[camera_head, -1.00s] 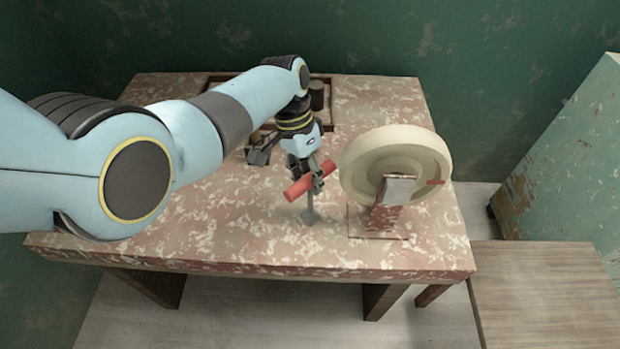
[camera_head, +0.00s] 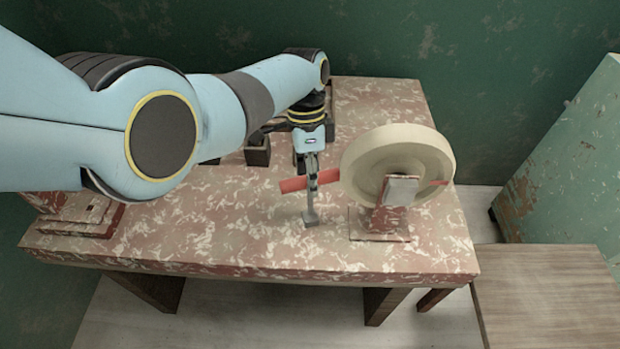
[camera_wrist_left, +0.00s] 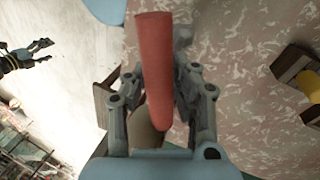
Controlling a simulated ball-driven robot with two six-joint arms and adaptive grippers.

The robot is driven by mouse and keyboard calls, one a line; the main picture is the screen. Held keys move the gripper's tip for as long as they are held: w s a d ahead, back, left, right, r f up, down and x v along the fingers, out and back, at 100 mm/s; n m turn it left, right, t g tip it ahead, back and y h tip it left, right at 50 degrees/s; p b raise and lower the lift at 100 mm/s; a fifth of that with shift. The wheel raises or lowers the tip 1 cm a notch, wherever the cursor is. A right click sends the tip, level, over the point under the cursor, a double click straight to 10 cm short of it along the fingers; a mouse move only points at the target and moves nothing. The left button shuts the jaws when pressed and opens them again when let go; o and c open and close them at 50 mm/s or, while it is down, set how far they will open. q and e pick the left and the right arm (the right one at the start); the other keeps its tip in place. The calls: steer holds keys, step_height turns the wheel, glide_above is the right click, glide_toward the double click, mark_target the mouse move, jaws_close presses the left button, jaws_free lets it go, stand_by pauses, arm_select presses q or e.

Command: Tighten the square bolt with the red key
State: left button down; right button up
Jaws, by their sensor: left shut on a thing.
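The red key has a red bar handle (camera_head: 293,184) and a grey shaft with a wider foot (camera_head: 311,218). It stands about upright over the front middle of the table, left of the wheel. I cannot tell whether its foot touches the table. My left gripper (camera_head: 312,181) is shut on the handle from above. The handle (camera_wrist_left: 154,65) also lies between the fingers in the left wrist view. I cannot make out the square bolt for sure. A dark gripper, likely my right one (camera_wrist_left: 45,50), shows at the upper left there, its jaws unclear.
A pale round wheel (camera_head: 365,160) on a red stand (camera_head: 385,220) is close right of the key. A stepped reddish block (camera_head: 80,215) sits at the table's left edge. A small dark box (camera_head: 258,152) stands behind. The table (camera_head: 220,235) is clear at front left.

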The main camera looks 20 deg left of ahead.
arm_select(q)
steer(key=m, duration=0.2)
steer(key=shift+s+d+f+m+y, duration=0.1)
steer(key=shift+s+d+m+y, duration=0.1)
steer(key=shift+m+y, duration=0.1)
steer(key=shift+w+m, duration=0.1)
steer(key=shift+m, duration=0.2)
steer(key=shift+g, duration=0.3)
steer(key=m+y, duration=0.1)
steer(key=m, duration=0.2)
steer(key=shift+d+m, duration=0.1)
steer(key=shift+m, duration=0.2)
